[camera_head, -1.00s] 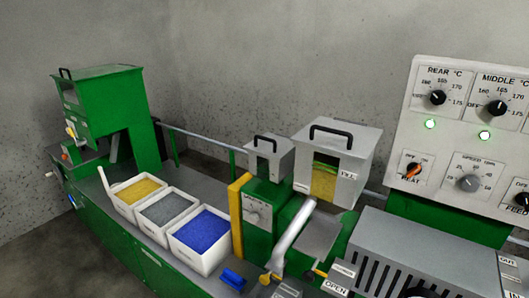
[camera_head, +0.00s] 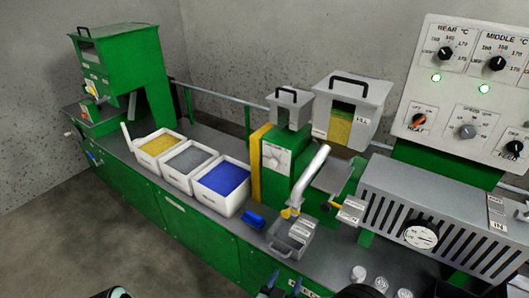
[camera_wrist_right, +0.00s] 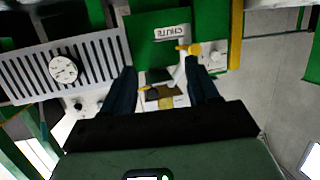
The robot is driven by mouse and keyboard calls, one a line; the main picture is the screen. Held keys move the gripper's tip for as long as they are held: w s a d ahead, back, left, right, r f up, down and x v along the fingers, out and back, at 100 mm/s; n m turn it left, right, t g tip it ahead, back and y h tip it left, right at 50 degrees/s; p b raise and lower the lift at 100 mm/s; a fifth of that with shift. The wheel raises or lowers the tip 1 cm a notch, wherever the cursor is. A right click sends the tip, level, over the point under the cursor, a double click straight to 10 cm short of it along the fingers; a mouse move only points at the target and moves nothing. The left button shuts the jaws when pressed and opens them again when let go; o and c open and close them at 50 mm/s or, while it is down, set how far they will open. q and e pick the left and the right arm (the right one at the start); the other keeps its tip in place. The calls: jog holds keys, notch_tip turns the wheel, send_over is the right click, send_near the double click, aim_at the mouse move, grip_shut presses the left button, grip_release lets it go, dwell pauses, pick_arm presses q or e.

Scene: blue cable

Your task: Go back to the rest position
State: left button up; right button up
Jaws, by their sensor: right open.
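My right gripper (camera_head: 284,283) shows at the bottom edge of the head view as two dark fingertips, below the small grey metal tray. In the right wrist view my right gripper (camera_wrist_right: 162,85) has its two dark fingers spread wide apart, with nothing held between them. The green machine front lies beyond the fingers there. My left gripper is not seen; only a dark rounded piece shows at the lower left of the head view.
The green bench carries white bins of yellow (camera_head: 158,144), grey (camera_head: 191,159) and blue (camera_head: 222,179) pellets. A blue scoop (camera_head: 254,219), a metal tray (camera_head: 290,238), a grey hopper (camera_head: 352,100), a slotted cover (camera_head: 440,215) and a dial panel (camera_head: 470,95) stand along it. Bare floor lies at lower left.

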jog(key=s+d+f+n+g+y+p, duration=0.1)
jog(key=s+d+f+g+y, duration=0.25)
jog(key=f, duration=0.65)
jog(key=s+d+f+g+y+p, duration=0.1)
jog(key=s+d+f+g+y, duration=0.25)
jog(key=f, duration=0.65)
pick_arm(q)
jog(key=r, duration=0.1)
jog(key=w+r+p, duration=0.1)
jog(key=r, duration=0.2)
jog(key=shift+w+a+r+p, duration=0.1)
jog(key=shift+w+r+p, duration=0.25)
jog(key=shift+p, duration=0.05)
pick_arm(e)
jog(key=s+f+g+y, duration=0.1)
jog(key=s+g, duration=0.3)
jog(key=s, duration=0.5)
jog(key=s+f+g+y, duration=0.1)
jog(key=s+f+g, duration=0.2)
jog(key=s, duration=0.7)
jog(key=shift+a+f+m+g+y, duration=0.3)
jog(key=shift+f+g, duration=0.1)
jog(key=shift+f, duration=0.15)
jog(key=shift+d, duration=0.1)
jog(key=c, duration=0.3)
jog(key=shift+s, duration=0.15)
